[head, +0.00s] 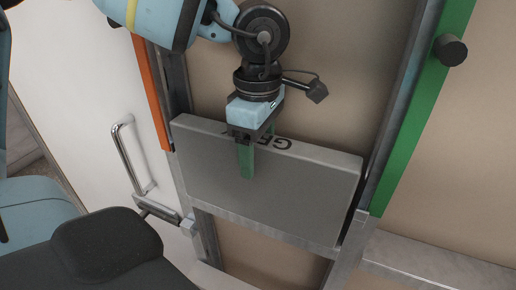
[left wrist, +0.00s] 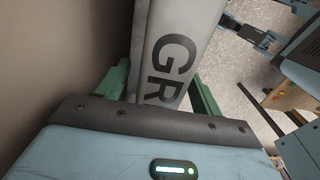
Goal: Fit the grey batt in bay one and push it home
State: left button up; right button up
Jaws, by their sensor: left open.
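The grey batt (head: 305,190) stands upright between two metal studs, above a metal cross rail (head: 265,232). Dark lettering runs along its top edge. My left gripper (head: 258,160) is at the batt's top edge with its green fingers apart, one in front of the face; the other is mostly hidden. In the left wrist view the batt's lettered edge (left wrist: 172,55) lies between the two open fingers (left wrist: 158,95). Whether a finger touches the batt cannot be told. The right gripper is not clearly in view; only parts of my body show at lower left.
An orange strip (head: 152,92) marks the left stud and a green strip (head: 425,115) the right one, with a dark round knob (head: 450,50) beside it. A white door with a metal handle (head: 130,155) is at left. The beige backing panel (head: 330,60) is bare above the batt.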

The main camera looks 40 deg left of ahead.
pick_arm(q)
notch_tip(320, 180, up, 7)
jog(key=shift+r, duration=0.3)
pick_arm(e)
jog(key=shift+s+f, duration=0.4)
jog(key=shift+s, duration=0.05)
jog(key=shift+w, duration=0.1)
